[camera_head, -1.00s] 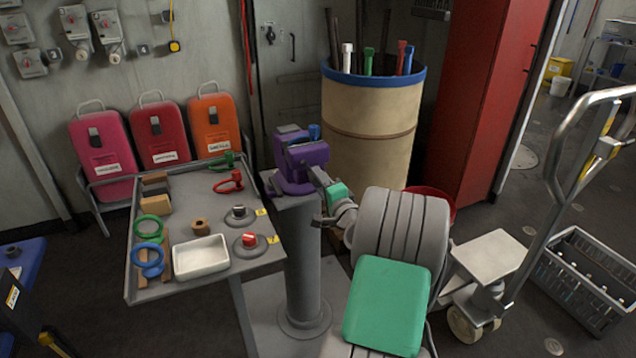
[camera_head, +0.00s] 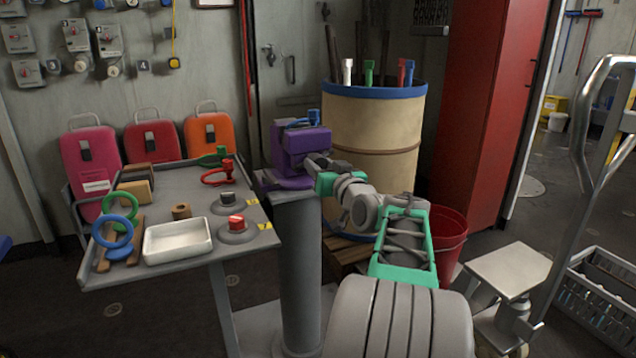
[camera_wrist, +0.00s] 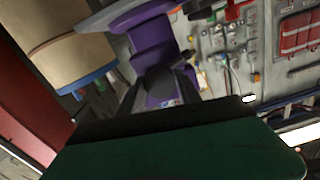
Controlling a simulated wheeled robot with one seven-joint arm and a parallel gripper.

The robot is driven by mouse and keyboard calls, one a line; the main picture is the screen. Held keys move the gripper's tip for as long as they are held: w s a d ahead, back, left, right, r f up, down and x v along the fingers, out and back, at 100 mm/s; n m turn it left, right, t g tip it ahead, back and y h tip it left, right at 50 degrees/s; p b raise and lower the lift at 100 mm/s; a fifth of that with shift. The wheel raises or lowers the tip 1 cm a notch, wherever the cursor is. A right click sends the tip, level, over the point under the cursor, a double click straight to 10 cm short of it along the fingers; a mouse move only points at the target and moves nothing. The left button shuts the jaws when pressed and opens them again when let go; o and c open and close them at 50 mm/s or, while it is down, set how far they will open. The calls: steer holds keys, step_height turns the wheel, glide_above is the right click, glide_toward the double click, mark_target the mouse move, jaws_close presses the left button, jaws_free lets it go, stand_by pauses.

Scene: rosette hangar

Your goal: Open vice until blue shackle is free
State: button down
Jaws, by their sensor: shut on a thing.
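The purple vice (camera_head: 302,150) stands on a grey pedestal (camera_head: 300,270) beside the grey table. The blue shackle (camera_head: 314,119) shows at the top of the vice, by its jaws; I cannot tell how tightly they hold it. My gripper (camera_head: 318,165) is at the right front of the vice, shut on the vice handle, which is mostly hidden by the fingers. In the wrist view the purple vice (camera_wrist: 152,50) fills the space beyond the dark fingers, with a dark round part between them. The blue shackle cannot be made out there.
The grey table (camera_head: 165,272) on the left holds a white tray (camera_head: 178,240), a red shackle (camera_head: 221,174), a green shackle (camera_head: 214,157), rings and blocks. A tan barrel (camera_head: 375,135) stands behind my arm. A red bucket (camera_head: 447,240) and a trolley (camera_head: 510,270) are at right.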

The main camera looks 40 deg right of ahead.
steer(key=n+b, duration=1.1)
steer(key=b, duration=0.1)
steer(key=shift+s+n+b, duration=0.1)
steer(key=shift+n+b, duration=0.25)
steer(key=shift+n, duration=0.05)
steer(key=n, duration=0.3)
